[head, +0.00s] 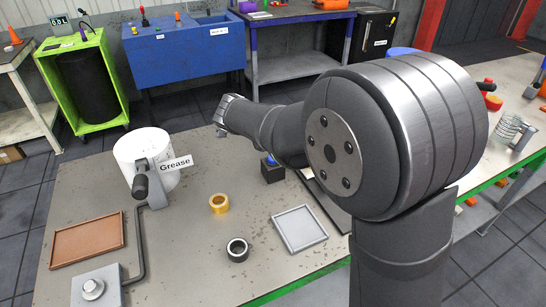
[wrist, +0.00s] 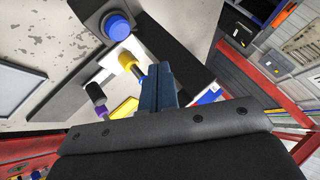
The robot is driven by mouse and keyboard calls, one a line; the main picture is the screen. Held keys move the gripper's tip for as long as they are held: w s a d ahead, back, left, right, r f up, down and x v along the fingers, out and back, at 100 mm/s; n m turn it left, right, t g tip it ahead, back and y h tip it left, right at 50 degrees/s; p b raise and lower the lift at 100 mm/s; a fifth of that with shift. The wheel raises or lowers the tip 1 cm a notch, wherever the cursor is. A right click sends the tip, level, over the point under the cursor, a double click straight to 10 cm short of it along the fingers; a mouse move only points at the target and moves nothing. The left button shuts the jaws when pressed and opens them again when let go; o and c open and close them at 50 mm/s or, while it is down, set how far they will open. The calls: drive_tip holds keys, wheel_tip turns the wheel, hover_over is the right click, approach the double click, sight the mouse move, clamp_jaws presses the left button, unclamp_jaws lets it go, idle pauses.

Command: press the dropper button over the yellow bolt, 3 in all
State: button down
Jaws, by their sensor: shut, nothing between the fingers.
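My gripper (wrist: 156,70) shows in the wrist view as two blue fingers, shut and empty. Its tips are just right of a yellow-capped piece (wrist: 127,61), which looks like the yellow bolt; I cannot tell if they touch. The blue button also shows in the head view (head: 270,160), on a small black box. In the head view my arm hides the bolts, and I cannot make out the fingers.
A white grease bucket (head: 130,151), a grey box with a round knob (head: 92,289) and a brown tray (head: 88,264) are at the left. A yellow ring (head: 218,204), a black ring (head: 237,250) and a grey tray (head: 300,230) lie mid-table. Bare table lies between.

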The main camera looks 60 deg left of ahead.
wheel_tip(320, 180, up, 4)
drive_tip(key=shift+f, duration=0.1)
drive_tip(key=shift+f, duration=0.15)
drive_tip(key=shift+f, duration=4.25)
drive_tip(key=shift+f, duration=0.1)
drive_tip(key=shift+f, duration=0.35)
